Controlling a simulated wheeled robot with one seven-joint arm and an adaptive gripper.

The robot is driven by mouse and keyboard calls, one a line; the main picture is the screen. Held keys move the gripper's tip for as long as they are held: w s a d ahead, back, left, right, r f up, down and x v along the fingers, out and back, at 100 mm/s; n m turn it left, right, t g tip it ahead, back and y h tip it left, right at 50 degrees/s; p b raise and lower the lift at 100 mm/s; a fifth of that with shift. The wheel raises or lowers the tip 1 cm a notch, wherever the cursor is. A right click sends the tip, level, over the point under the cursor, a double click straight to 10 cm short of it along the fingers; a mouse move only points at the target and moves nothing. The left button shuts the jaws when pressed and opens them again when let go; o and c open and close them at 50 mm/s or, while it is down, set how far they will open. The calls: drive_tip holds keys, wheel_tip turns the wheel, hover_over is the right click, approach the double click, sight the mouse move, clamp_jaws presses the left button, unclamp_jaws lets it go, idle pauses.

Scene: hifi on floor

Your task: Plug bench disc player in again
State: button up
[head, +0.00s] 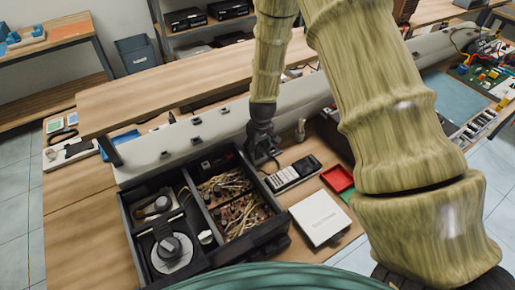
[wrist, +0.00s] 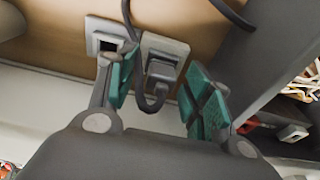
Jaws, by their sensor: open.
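In the wrist view a grey plug (wrist: 162,75) sits at the right one of two pale socket plates (wrist: 177,47); I cannot tell how deep it is in. Its dark cable (wrist: 152,106) loops below it and runs up out of view. The left socket plate (wrist: 106,28) has a dark opening with nothing in it. My gripper (wrist: 163,88) is open, its teal-padded fingers on either side of the plug, apart from it. In the head view my gripper (head: 263,152) is low over the bench behind the black drawer.
A long grey rail (head: 205,131) runs behind. A dark panel (wrist: 250,60) is close on the right in the wrist view.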

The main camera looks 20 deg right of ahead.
wheel_tip(320, 180, up, 17)
drive_tip(key=s+p, duration=0.1)
drive_tip(key=p, duration=0.2)
drive_tip(key=shift+s+p, duration=0.2)
drive_tip(key=shift+p, duration=0.2)
idle(0.9)
drive_tip(key=shift+d+f, duration=0.1)
idle(1.2)
